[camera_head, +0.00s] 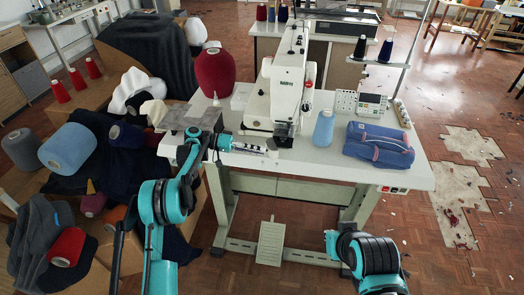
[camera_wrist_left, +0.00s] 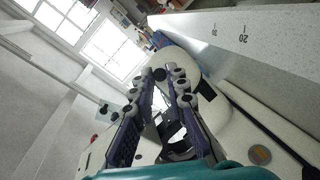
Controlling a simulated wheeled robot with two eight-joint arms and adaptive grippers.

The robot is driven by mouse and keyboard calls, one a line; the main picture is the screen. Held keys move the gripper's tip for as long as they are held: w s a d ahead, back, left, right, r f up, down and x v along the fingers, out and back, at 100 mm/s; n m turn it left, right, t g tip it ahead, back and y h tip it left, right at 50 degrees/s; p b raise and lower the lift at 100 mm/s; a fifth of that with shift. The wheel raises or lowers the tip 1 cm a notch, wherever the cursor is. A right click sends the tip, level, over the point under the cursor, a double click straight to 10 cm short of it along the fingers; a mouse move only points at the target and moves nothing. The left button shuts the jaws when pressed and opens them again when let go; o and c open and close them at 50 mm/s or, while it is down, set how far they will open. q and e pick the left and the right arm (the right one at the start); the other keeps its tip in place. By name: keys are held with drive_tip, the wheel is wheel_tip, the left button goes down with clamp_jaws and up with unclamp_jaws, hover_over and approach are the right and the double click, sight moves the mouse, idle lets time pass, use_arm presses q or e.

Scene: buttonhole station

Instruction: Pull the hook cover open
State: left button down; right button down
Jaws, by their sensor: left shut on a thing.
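The white buttonhole machine (camera_head: 288,85) stands on the light table. My left gripper (camera_head: 268,148) reaches in from the left to the low front of the machine, just above the tabletop. In the left wrist view, its two dark purple fingers (camera_wrist_left: 168,80) are closed down on something at a white, rounded part of the machine (camera_wrist_left: 180,58). I take the gripped thing to be the hook cover, but the fingers mostly hide it. I cannot tell how far it is open. My right arm shows at the bottom right, but its gripper is out of view.
A dark red cone (camera_head: 215,72) stands behind my left gripper. A control box (camera_head: 371,104) sits at the back right. The front right tabletop is clear.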

use_arm(q)
drive_tip(key=c, duration=1.5)
unclamp_jaws()
drive_tip(key=v, duration=1.2)
